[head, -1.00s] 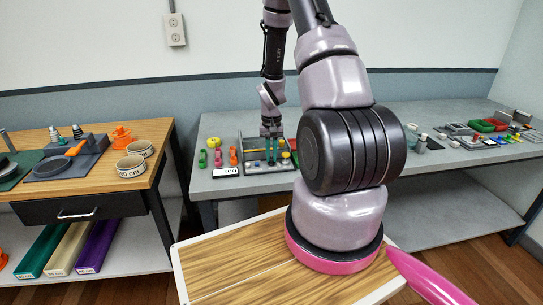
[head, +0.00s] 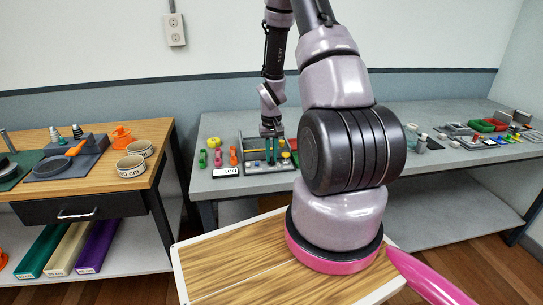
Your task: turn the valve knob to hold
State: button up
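My gripper (head: 272,157) points down over a grey panel (head: 250,171) on the grey bench, with its two teal fingers a small gap apart. The panel carries several small coloured parts, among them a yellow round part (head: 285,155). I cannot tell which part is the valve knob; it is too small or hidden by the gripper. Whether the fingers hold anything is too small to tell. A white label (head: 226,171) stands at the panel's front left, its text unreadable.
Green (head: 202,158), pink (head: 218,157) and orange (head: 233,155) pieces stand left of the panel. Trays and small parts, including a red tray (head: 494,124), lie at the bench's far right. A wooden table (head: 95,203) with cups stands at left. The bench front (head: 225,187) is clear.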

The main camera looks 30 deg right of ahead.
jog(key=o, duration=0.3)
jog(key=shift+r, duration=0.15)
notch_tip(320, 180, up, 11)
jog(key=shift+f, duration=0.2)
dwell(0.5)
jog(key=s+a+r+t, duration=0.2)
jog(key=s+a+r, duration=0.1)
jog(key=r, duration=0.7)
jog(key=s+a+r+t, duration=0.1)
jog(key=s+a+r, duration=0.25)
jog(key=r, duration=0.65)
jog(key=s+a+r+m+t+y, duration=0.1)
jog(key=s+a+r+t+y, duration=0.1)
jog(key=s+a+r+t, duration=0.2)
jog(key=s+a+r, duration=0.3)
jog(key=s+r, duration=0.4)
jog(key=s, duration=0.3)
